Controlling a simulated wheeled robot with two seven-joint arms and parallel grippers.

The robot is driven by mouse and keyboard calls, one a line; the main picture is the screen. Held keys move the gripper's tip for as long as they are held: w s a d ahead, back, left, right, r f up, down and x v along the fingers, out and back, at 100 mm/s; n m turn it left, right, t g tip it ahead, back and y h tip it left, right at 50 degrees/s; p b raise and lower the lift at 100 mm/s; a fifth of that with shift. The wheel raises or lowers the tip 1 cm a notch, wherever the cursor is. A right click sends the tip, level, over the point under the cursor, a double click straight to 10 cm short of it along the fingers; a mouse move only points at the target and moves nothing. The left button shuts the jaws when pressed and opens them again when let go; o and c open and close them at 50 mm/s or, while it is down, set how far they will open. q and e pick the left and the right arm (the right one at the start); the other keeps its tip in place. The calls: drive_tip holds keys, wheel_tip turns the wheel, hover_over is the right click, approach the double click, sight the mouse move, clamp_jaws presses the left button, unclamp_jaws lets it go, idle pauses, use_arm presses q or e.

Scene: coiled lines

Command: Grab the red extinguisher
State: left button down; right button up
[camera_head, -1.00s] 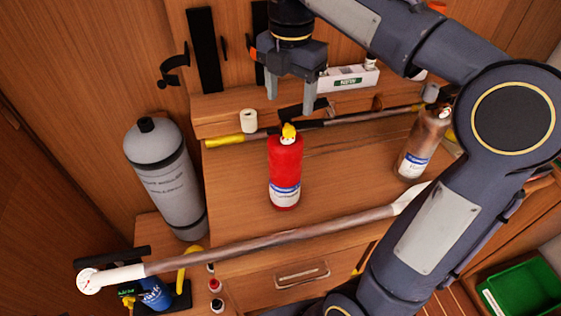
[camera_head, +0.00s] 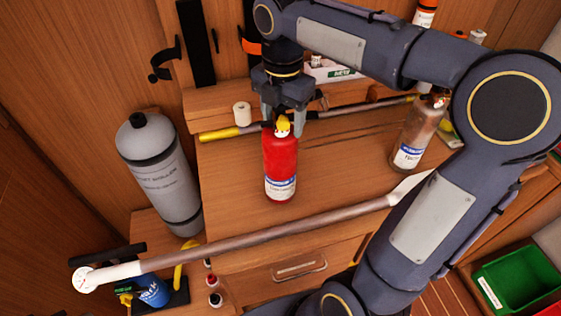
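The red extinguisher (camera_head: 281,163) stands upright on the wooden worktop, with a yellow top and a white and blue label. My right gripper (camera_head: 284,120) points down at the extinguisher's top. Its two fingers are apart, one on each side of the yellow top in the picture. I cannot tell whether they touch it. My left gripper is not in view.
A long pole (camera_head: 270,233) crosses in front of the extinguisher. A grey cylinder (camera_head: 160,175) stands to the left, and a brownish bottle (camera_head: 418,135) to the right. Another yellow-ended pole (camera_head: 220,134) and a white roll (camera_head: 242,113) lie behind. A green bin (camera_head: 520,278) is at lower right.

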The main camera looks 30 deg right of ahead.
clamp_jaws()
drive_tip(key=shift+r, duration=0.15)
idle(0.4)
